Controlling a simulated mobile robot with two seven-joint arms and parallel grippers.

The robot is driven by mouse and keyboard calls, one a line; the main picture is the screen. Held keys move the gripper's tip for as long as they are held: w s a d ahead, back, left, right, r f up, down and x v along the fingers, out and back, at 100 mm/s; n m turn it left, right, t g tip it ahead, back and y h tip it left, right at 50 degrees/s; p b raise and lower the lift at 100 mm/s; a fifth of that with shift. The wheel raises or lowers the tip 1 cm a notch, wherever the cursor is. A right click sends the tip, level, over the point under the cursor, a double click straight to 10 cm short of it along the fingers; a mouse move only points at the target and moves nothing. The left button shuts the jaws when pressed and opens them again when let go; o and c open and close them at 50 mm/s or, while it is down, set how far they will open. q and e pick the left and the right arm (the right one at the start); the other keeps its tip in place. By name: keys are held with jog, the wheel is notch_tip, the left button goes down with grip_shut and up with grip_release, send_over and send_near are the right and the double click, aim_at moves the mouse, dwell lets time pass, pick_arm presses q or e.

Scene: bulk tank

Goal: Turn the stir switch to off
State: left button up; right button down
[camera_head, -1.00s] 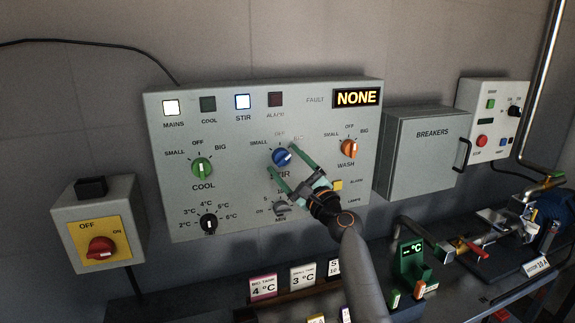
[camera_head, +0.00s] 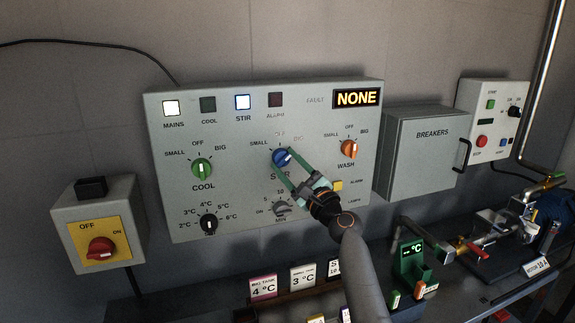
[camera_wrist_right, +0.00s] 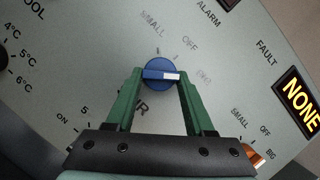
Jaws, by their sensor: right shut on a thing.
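The stir switch is a blue knob (camera_head: 282,158) on the grey control panel, with SMALL, OFF and BIG marked around it. In the right wrist view the knob (camera_wrist_right: 157,72) has a white pointer aimed at BIG. My right gripper (camera_head: 284,153) is shut on the knob, one green finger on each side; its fingertips (camera_wrist_right: 160,74) also show in the wrist view. The STIR lamp (camera_head: 242,102) is lit bluish white. My left gripper is not in view.
The green COOL knob (camera_head: 202,168) is left of the stir switch and the orange WASH knob (camera_head: 349,149) is right of it. The MIN dial (camera_head: 281,208) lies just below my gripper. A breaker box (camera_head: 430,153) juts out at the right.

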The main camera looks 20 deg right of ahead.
jog(key=n+g, duration=0.1)
jog(key=n, duration=0.2)
jog(key=shift+d+r+y+p, duration=0.1)
jog(key=shift+d+y+p, duration=0.05)
jog(key=shift+y+p, duration=0.25)
jog(key=n+g+p, duration=0.1)
jog(key=n, duration=0.2)
jog(key=shift+r+y, duration=0.2)
jog(key=shift+y, duration=0.2)
jog(key=shift+d+r+n+g+p, duration=0.1)
jog(key=shift+n+g+p, duration=0.45)
jog(key=shift+n, duration=0.65)
jog(key=shift+n+g+p, duration=0.35)
jog(key=shift+n+p, duration=0.3)
jog(key=shift+n, duration=0.55)
jog(key=shift+c, duration=1.4)
grip_release()
